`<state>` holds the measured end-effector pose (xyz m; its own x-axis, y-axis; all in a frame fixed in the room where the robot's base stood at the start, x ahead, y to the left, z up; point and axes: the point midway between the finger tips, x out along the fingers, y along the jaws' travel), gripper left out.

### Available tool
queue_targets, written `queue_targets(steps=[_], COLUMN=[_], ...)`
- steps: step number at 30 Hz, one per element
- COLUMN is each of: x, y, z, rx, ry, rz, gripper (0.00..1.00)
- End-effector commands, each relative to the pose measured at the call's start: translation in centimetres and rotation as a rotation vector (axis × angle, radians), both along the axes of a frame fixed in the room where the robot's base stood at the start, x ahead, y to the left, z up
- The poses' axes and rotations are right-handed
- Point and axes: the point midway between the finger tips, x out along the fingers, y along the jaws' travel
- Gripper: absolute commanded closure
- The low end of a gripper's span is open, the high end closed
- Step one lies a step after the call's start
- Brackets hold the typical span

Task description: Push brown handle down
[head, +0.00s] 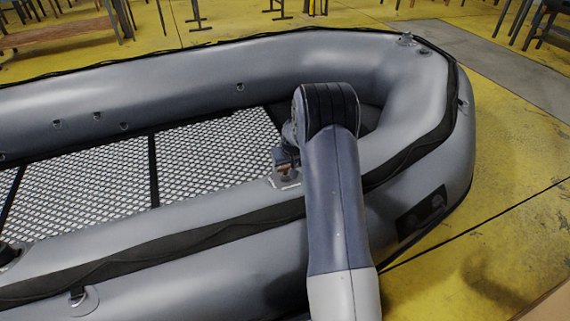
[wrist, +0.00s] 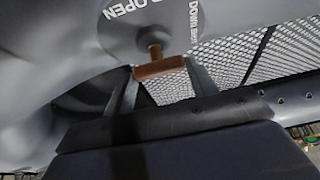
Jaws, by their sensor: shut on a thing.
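The brown handle (wrist: 158,69) is a T-shaped bar on a short stem, in the upper middle of the wrist view. It stands out from a grey round patch (wrist: 125,38) printed with "OPEN" and "DOWN". My gripper (wrist: 161,66) is shut on the handle, with one finger at each end of the bar. In the head view my arm reaches over the boat's near tube, and my gripper (head: 284,160) is low inside, beside that tube. The handle is small there and mostly hidden by the gripper.
The grey inflatable boat (head: 210,75) fills much of the head view, with a mesh floor (head: 210,150) between its tubes. Yellow floor (head: 510,200) is clear at the right. Tables and stands (head: 60,33) stand along the back.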

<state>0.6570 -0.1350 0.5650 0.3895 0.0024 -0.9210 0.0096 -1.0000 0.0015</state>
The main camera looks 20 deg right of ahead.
Motion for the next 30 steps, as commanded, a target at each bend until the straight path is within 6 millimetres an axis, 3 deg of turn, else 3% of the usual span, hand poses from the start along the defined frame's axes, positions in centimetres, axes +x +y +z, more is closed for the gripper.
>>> queue_targets(steps=[2, 3, 10, 20, 30], x=[-0.3, -0.3, -0.2, -0.3, -2.6], y=[0.0, 0.0, 0.0, 0.0, 0.0], z=[-0.5, -0.5, -0.4, 0.3, 6.1], rx=[0.002, 0.002, 0.001, 0.001, 0.0], ry=[0.011, 0.011, 0.008, 0.006, 0.004], rz=[0.0, 0.0, -0.001, -0.001, 0.0], gripper=[0.86, 0.43, 0.24, 0.24, 0.24])
